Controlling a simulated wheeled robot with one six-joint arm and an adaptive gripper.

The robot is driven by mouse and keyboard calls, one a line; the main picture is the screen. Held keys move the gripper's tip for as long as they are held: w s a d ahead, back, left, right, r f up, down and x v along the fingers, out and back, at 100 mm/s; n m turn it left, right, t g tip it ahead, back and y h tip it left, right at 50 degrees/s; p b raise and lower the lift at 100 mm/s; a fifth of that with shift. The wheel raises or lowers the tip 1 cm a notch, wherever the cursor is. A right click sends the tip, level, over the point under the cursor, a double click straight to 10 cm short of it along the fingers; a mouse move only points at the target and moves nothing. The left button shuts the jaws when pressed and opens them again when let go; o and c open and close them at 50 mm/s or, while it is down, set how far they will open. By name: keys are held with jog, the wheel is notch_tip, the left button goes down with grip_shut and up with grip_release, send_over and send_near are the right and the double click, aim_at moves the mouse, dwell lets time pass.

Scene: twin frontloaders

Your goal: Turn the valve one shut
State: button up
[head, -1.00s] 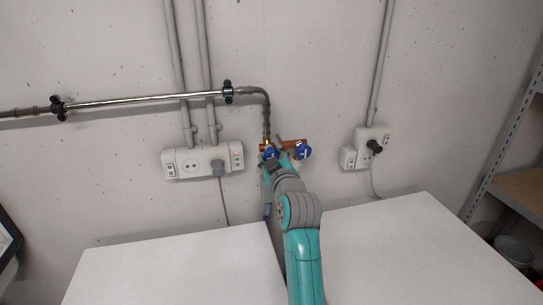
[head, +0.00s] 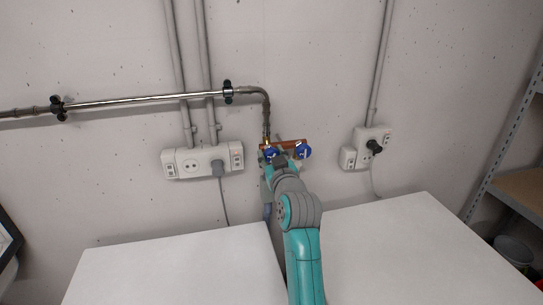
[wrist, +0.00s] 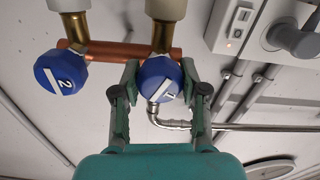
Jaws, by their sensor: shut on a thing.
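Valve one (wrist: 158,82) is a blue round knob marked 1 with a white stripe, below a brass fitting on a copper pipe in the wrist view. My gripper (wrist: 160,84) has one finger on each side of this knob and is shut on it. In the head view the valve one knob (head: 270,153) shows just beyond the end of my arm, partly hidden by it. Valve two (wrist: 61,73), a like blue knob marked 2, is to its left in the wrist view and stands free. In the head view valve two (head: 303,151) is to the right.
Two white machine tops (head: 180,268) stand below the valves, with a narrow gap between them. A socket panel (head: 203,161) with a plug is left of the valves, and another socket (head: 369,148) is right. A metal pipe (head: 150,98) runs along the wall. Shelving (head: 512,130) stands far right.

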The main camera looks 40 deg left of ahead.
jog(key=m, duration=0.6)
jog(key=shift+m, duration=0.3)
jog(key=m, duration=0.6)
jog(key=shift+w, duration=0.1)
dwell(0.3)
jog(key=o, duration=1.2)
jog(key=shift+c, duration=0.2)
jog(key=shift+d, duration=0.1)
jog(key=v, duration=1.2)
